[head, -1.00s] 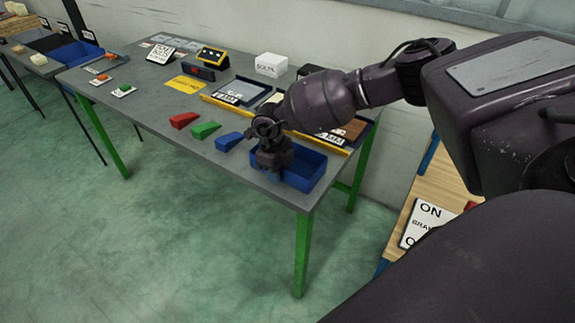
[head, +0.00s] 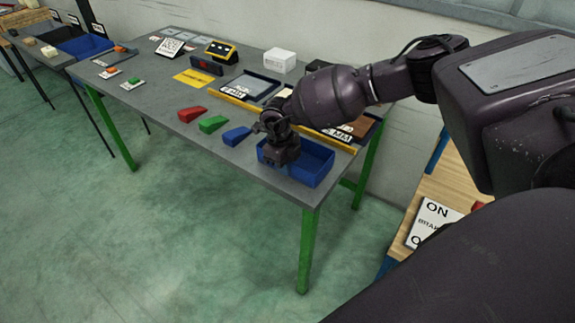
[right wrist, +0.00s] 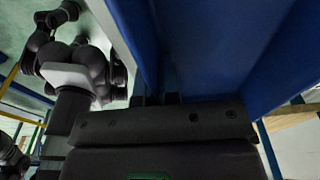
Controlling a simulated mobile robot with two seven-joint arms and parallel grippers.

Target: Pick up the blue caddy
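The blue caddy (head: 318,169) is an open box at the right front corner of the grey table (head: 225,164). It sits upright on the tabletop. My right gripper (head: 281,158) points down at the caddy's left part. In the right wrist view, the blue walls of the caddy (right wrist: 215,40) fill the middle. My right gripper's fingers (right wrist: 156,99) are close together there, with a blue wall between them. The fingertips themselves are mostly hidden. My left gripper does not show in the head view.
Blue (head: 236,136), green (head: 213,123) and red (head: 192,113) wedges lie left of the caddy. A yellow strip (head: 245,104) runs behind, in front of dark trays (head: 252,86). A white box (head: 280,60) stands farther back. A wooden surface (head: 440,183) is at the right.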

